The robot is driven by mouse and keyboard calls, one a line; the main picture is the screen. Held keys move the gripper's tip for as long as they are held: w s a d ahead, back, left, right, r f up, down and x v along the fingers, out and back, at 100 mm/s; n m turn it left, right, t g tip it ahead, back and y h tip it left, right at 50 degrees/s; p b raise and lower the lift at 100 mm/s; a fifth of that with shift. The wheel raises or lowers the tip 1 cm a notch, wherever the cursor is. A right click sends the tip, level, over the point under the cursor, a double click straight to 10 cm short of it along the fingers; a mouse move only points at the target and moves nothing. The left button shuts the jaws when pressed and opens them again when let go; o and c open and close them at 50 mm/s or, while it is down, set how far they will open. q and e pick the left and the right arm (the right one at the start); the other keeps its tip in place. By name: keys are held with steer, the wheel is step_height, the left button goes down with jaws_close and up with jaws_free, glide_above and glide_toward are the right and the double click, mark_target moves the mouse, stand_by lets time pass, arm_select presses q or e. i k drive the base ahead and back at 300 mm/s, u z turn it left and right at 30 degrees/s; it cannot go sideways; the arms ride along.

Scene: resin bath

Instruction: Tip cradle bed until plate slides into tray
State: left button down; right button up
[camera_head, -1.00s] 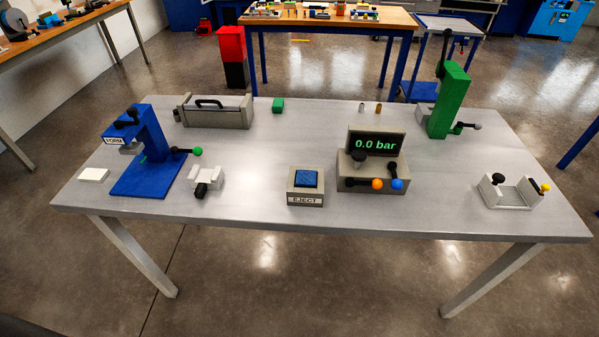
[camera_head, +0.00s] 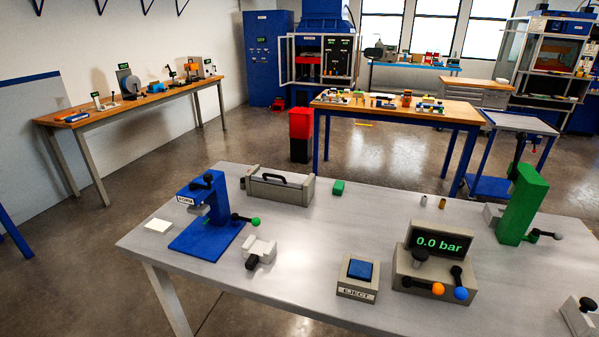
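Neither of my grippers is in view. I cannot make out a cradle bed or tray for certain. A flat white block (camera_head: 158,226) lies at the left end of the grey metal table (camera_head: 300,262). A long grey box with a black handle (camera_head: 280,187) stands near the back edge. A U-shaped grey piece with a black knob (camera_head: 580,315) is cut off at the lower right.
The table also holds a blue press (camera_head: 210,215), a small grey clamp (camera_head: 259,251), an eject button box (camera_head: 357,278), a gauge reading 0.0 bar (camera_head: 438,245) and a green press (camera_head: 522,205). Behind are a blue-legged bench (camera_head: 400,112) and a left wall bench (camera_head: 130,103).

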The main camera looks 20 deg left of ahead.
mark_target(297, 181)
steer(key=u, duration=0.8)
